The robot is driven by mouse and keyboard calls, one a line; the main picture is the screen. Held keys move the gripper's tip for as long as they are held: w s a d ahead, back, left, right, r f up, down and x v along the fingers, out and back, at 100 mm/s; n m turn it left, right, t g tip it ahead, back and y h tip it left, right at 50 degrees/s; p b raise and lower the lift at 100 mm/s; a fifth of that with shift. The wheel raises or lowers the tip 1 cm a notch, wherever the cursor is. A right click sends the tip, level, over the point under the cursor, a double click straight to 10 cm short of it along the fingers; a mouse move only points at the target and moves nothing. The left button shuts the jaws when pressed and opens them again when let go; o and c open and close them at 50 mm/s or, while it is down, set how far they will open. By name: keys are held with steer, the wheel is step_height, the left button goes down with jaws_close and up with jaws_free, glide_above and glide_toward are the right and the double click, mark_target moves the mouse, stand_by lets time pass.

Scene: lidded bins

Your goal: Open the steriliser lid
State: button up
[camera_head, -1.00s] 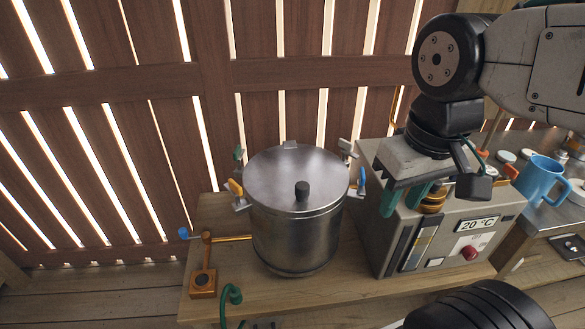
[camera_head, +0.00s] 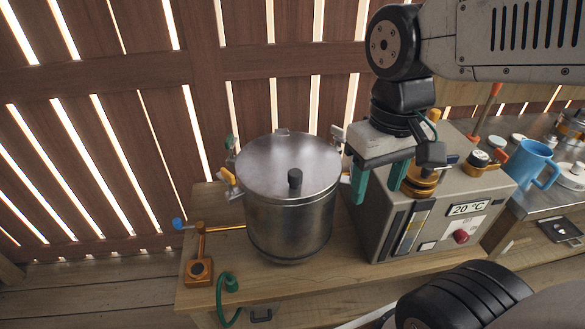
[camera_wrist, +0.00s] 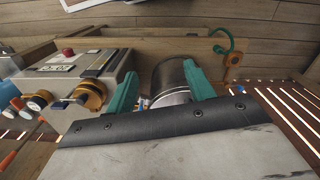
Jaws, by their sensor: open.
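The steriliser is a round steel pot (camera_head: 290,222) standing on a wooden bench. Its flat steel lid (camera_head: 268,165) lies closed on top, with a black knob (camera_head: 295,179) near the front. Clamps stand around the rim, including one with a yellow-orange grip (camera_head: 229,178). My gripper (camera_head: 381,184) has green fingers, spread apart and empty.
A grey control box (camera_head: 400,240) reading 20 °C stands right of the pot. A blue mug (camera_head: 528,162) and small jars are on the metal table farther right. A copper-coloured stand with a blue-tipped lever (camera_head: 199,268) and a green hose (camera_head: 229,290) are at front left.

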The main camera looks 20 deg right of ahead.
steer(key=g, duration=0.1)
glide_above(295, 172)
steer(key=s, duration=0.5)
step_height(295, 172, down, 7)
steer(key=shift+t, duration=0.5)
steer(key=w, duration=0.5)
steer(key=shift+w+f, duration=0.1)
step_height(295, 172, down, 8)
steer(key=shift+r, duration=0.2)
jaws_close()
steer(key=shift+r, duration=0.15)
